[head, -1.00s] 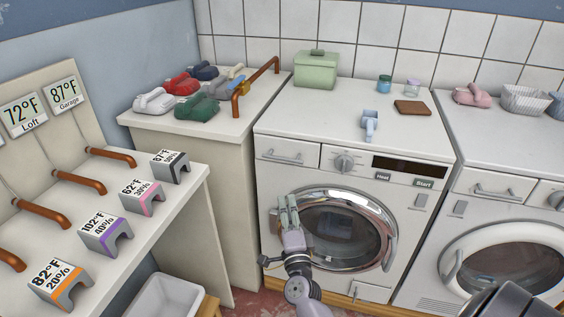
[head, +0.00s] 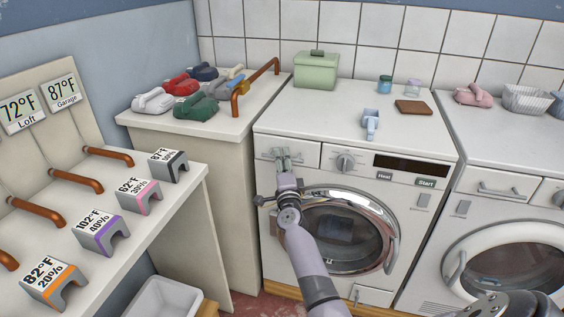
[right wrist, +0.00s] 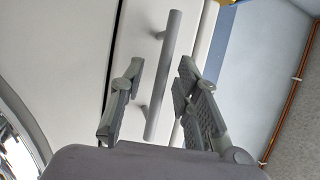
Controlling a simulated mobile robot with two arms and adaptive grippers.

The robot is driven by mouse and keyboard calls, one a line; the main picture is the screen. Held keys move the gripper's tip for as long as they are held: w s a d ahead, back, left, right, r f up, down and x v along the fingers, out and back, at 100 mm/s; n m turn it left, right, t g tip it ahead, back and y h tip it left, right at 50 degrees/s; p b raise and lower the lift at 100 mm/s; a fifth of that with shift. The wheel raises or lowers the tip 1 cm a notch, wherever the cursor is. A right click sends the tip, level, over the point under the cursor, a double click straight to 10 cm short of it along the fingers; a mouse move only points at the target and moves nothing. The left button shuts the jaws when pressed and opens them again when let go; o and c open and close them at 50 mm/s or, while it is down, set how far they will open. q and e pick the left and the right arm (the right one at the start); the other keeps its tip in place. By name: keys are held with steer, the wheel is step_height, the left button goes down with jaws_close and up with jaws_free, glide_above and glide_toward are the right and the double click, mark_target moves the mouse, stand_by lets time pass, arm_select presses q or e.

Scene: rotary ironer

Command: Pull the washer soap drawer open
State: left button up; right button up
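The washer (head: 270,220) has its soap drawer (head: 310,156) at the top left of its front, and the drawer looks shut. My right gripper (head: 281,156) is in front of that drawer and hides much of its handle. In the right wrist view the grey bar handle (right wrist: 164,62) runs lengthwise in line with the gap between the two fingertips of my right gripper (right wrist: 160,82). The fingers are apart, with space on both sides of the bar. I cannot tell how deep the bar sits between them.
The control knob (head: 345,162) is right of the drawer. A second machine (head: 490,225) stands at the right. A counter (head: 165,137) with several coloured objects is at the left.

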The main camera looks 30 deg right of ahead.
steer(key=shift+w+d+r, duration=0.15)
steer(key=shift+w+d, duration=0.1)
steer(key=shift+w, duration=0.15)
jaws_close()
stand_by(0.7)
